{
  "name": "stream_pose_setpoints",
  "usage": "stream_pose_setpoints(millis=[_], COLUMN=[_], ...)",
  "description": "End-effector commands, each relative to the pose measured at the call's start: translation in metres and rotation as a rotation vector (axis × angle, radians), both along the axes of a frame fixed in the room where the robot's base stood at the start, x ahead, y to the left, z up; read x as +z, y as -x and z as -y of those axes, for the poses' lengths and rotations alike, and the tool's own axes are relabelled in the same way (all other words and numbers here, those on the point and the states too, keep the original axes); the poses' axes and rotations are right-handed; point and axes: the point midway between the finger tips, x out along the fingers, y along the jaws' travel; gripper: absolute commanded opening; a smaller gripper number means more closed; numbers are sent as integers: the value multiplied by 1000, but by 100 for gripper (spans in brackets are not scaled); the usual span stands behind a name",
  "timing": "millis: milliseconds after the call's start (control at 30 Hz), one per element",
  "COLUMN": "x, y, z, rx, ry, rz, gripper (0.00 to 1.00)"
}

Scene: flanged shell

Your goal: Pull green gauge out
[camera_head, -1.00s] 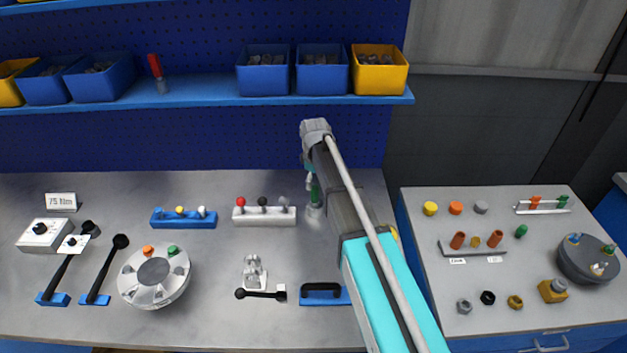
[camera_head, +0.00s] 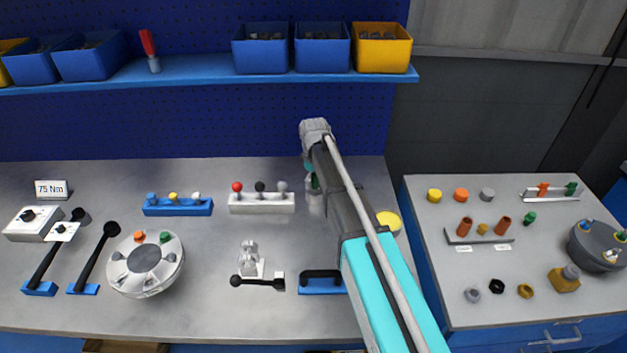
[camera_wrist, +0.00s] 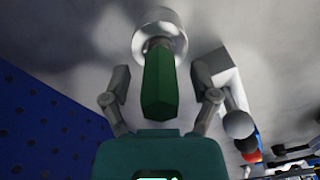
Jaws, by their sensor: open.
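A green faceted handle, which I take to be the green gauge (camera_wrist: 158,85), shows in the wrist view with its far end at a pale round holder (camera_wrist: 160,35). My gripper (camera_wrist: 160,98) is open, with one finger on each side of the handle and gaps visible. In the head view, the green part (camera_head: 315,183) shows beside my arm above a grey cup (camera_head: 316,206) at the back of the bench. My arm hides part of it, and the fingers are hard to make out there.
A white rack (camera_head: 262,204) with red, black and grey balls stands just left of the cup. A round flanged shell (camera_head: 145,280) with orange and green plugs sits at left. A yellow disc (camera_head: 388,222) lies right of my arm. The blue shelf (camera_head: 200,71) hangs behind.

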Motion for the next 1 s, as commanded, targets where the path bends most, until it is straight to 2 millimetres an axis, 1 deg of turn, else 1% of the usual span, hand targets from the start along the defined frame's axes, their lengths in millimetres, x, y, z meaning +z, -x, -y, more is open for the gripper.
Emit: stream_pose_setpoints(millis=[100, 433, 467, 500, 667, 800, 867, 1000], x=[-4, -3, -3, -3, -3, -3, -3, -3], y=[0, 0, 0, 0, 0, 0, 0, 0], z=[0, -1, -1, -1, -1, -2, -2, -2], rx=[0, 1, 1, 1, 1, 2, 3, 3], ry=[0, 0, 0, 0, 0, 0, 0, 0], rz=[0, 0, 0, 0, 0, 0, 0, 0], gripper=[77, 77, 75, 68, 38, 12, 1, 0])
